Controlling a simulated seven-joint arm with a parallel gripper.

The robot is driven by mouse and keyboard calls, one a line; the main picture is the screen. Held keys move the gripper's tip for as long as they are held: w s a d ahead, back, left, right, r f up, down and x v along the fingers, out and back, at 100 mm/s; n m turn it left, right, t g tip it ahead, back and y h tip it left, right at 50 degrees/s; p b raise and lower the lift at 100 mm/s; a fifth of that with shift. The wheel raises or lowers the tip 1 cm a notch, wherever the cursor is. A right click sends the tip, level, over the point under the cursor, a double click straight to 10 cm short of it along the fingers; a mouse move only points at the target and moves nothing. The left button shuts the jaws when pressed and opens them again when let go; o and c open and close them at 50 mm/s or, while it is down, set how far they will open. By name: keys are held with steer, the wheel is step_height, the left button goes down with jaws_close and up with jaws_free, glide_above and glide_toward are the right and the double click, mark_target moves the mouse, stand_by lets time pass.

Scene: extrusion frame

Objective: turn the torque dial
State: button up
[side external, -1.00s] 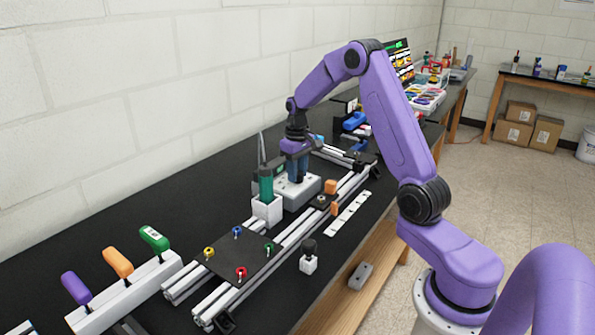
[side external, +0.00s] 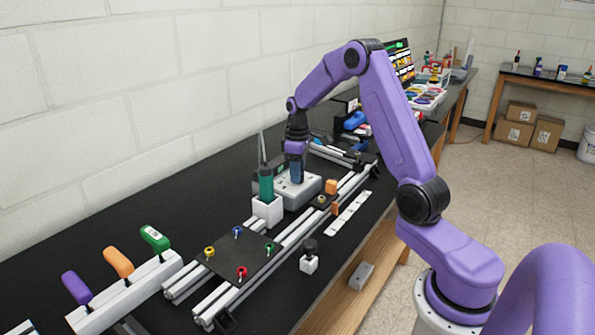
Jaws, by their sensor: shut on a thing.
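My gripper (side external: 297,180) points straight down over the grey control box (side external: 312,189) in the middle of the bench. Its blue fingers reach down to the top of the box and are shut on the torque dial there. The dial itself is hidden between and behind the fingers, so its angle cannot be read. A green-handled driver (side external: 266,184) stands upright in a white holder (side external: 267,211) just left of the box.
Aluminium rails (side external: 284,243) run along the bench, with a dark plate (side external: 237,257) carrying several coloured knobs. Orange, purple and green handles stand in a white rack (side external: 130,292) at front left. A black-topped white piece (side external: 309,262) stands near the bench edge.

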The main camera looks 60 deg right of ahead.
steer(key=shift+w+r, duration=0.1)
steer(key=o, duration=1)
steer(key=shift+o, duration=0.2)
step_height(320, 180, up, 17)
steer(key=shift+r, duration=0.15)
steer(key=shift+a, duration=0.1)
